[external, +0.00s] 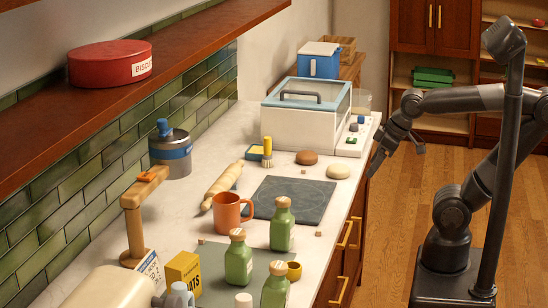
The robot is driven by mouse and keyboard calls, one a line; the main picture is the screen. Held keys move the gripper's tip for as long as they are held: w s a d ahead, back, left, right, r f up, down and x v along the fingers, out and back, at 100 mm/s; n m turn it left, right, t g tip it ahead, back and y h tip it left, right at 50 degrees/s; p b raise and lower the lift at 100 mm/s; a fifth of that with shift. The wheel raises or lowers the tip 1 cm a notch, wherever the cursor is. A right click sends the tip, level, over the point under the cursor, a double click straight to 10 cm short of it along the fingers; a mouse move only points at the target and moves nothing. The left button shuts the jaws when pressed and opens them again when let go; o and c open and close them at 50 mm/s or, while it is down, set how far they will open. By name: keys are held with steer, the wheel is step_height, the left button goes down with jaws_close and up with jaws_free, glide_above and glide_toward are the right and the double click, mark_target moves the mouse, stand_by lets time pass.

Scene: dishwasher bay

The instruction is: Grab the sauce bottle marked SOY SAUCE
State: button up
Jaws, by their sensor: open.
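Three green bottles with pale caps stand upright on the counter in the lower middle of the external view. One bottle (281,232) stands at the right, near the dark slate mat. A second bottle (238,264) is nearer the front left, and a third bottle (274,292) is partly cut off at the bottom edge. I can read no SOY SAUCE marking on any of them. My gripper (396,162) is open and empty, out past the counter's right edge near the white appliance, well away from the bottles.
An orange mug (230,212), a yellow box (183,274) and a small ochre cup (294,271) stand close to the bottles. A white lidded appliance (300,127) stands farther back. The slate mat (290,199) is bare. A wooden shelf (110,92) overhangs the left.

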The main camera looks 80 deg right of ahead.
steer(key=w+a+r, duration=0.1)
steer(key=w+a, duration=0.5)
steer(key=w, duration=0.3)
steer(key=m+g, duration=0.1)
steer(key=m, duration=0.1)
glide_toward(285, 216)
steer(key=d, duration=0.2)
steer(key=x, duration=1.1)
steer(key=shift+a+f, duration=0.1)
steer(key=shift+a, duration=0.1)
steer(key=shift+c, duration=0.3)
steer(key=c, duration=1.4)
